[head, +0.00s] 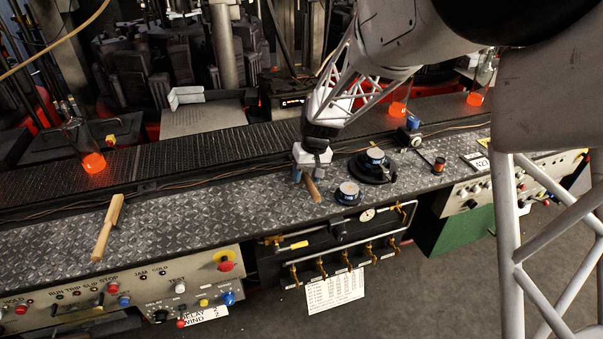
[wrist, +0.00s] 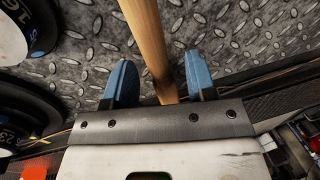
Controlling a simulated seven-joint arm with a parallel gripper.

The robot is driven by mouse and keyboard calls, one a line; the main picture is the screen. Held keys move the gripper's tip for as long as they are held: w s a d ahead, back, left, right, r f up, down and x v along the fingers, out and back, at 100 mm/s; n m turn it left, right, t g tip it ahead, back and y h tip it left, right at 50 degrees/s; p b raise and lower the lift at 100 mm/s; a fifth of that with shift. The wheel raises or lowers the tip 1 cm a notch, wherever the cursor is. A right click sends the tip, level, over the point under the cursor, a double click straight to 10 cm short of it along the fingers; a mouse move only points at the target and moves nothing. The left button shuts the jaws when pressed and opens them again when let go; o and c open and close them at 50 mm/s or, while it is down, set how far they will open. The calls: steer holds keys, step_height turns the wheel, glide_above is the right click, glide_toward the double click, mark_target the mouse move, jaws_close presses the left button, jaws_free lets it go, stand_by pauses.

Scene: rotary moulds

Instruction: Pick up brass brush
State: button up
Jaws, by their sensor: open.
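My gripper (head: 308,178) is open, low over the diamond-plate ledge. Its two blue fingers also show in the wrist view (wrist: 160,75), one on each side of a round wooden handle (wrist: 149,38), with a gap on both sides. In the head view the end of this handle (head: 313,191) sticks out from under my gripper. Its other end is hidden, so I cannot tell whether it is the brass brush. A second wooden-handled tool (head: 107,228), which looks like a brush, lies on the ledge at the left, apart from my gripper.
Round black-and-silver pieces (head: 347,193) and (head: 373,165) stand close to the right of my gripper. A small dark cylinder (head: 439,165) stands farther right. Glowing orange pieces (head: 93,162) are behind. Control panels (head: 120,292) line the front edge.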

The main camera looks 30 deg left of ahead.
steer(key=shift+s+a+f, duration=0.1)
steer(key=shift+f, duration=0.5)
steer(key=shift+c, duration=0.4)
jaws_close()
